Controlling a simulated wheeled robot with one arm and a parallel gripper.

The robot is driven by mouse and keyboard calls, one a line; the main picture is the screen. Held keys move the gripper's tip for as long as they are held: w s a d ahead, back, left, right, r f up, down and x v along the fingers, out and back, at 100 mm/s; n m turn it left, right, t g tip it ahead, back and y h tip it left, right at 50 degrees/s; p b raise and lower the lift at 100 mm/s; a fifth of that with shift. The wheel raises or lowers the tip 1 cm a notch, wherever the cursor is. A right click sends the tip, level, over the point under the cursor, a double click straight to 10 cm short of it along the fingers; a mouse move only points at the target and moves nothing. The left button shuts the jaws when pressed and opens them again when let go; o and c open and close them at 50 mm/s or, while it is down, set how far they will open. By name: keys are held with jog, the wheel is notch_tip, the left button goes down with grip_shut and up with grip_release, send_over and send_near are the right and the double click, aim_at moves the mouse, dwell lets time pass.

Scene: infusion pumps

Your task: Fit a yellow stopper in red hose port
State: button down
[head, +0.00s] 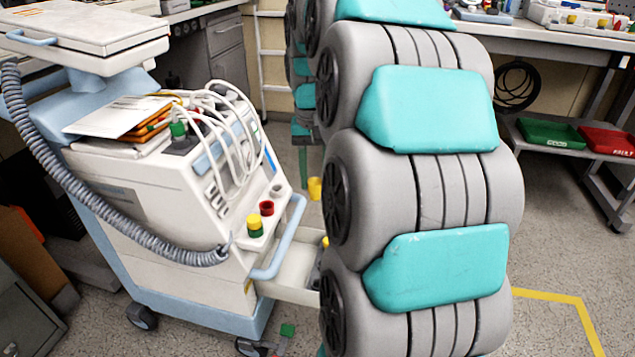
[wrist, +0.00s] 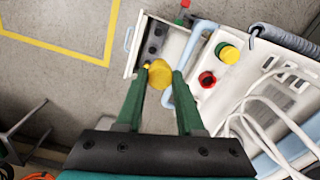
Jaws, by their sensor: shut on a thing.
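The red hose port (head: 266,208) is a short red ring with a dark open middle on the front ledge of the pale machine. It also shows in the wrist view (wrist: 207,79), to the right of my gripper. My gripper (wrist: 162,72) has green fingers shut on a yellow stopper (wrist: 159,77). The stopper is apart from the red port. In the head view the held stopper (head: 314,188) hangs to the right of the port, just left of my grey and teal arm.
Beside the red port is a green port (head: 254,232) with a yellow stopper on it. A pale blue handle rail (head: 287,240) runs along the machine's front. An open drawer (head: 290,282) juts out below. White hoses (head: 232,125) loop over the machine.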

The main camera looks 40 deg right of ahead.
jog(key=w+a+p, duration=0.2)
jog(key=w+a, duration=0.4)
jog(key=w, duration=0.5)
jog(key=shift+w+d+f+b, duration=0.15)
jog(key=shift+f+b, duration=0.85)
jog(key=shift+f, duration=1.65)
jog(key=shift+f+b, duration=0.4)
jog(key=shift+f, duration=1.15)
jog(key=shift+c, duration=2.2)
grip_release()
notch_tip(320, 180, up, 7)
jog(key=s+a+f+n, duration=0.2)
jog(key=s+a, duration=0.3)
jog(key=s, duration=0.6)
jog(key=s+a+f+n+g, duration=0.1)
jog(key=s+a+f+n, duration=0.2)
jog(key=s, duration=0.8)
jog(key=s+a+f+n, duration=0.2)
jog(key=s+a+f, duration=0.2)
jog(key=s+a, duration=0.3)
jog(key=s, duration=0.4)
jog(key=shift+f+g+p, duration=0.3)
jog(key=shift+f+g, duration=0.05)
jog(key=shift+g, duration=0.05)
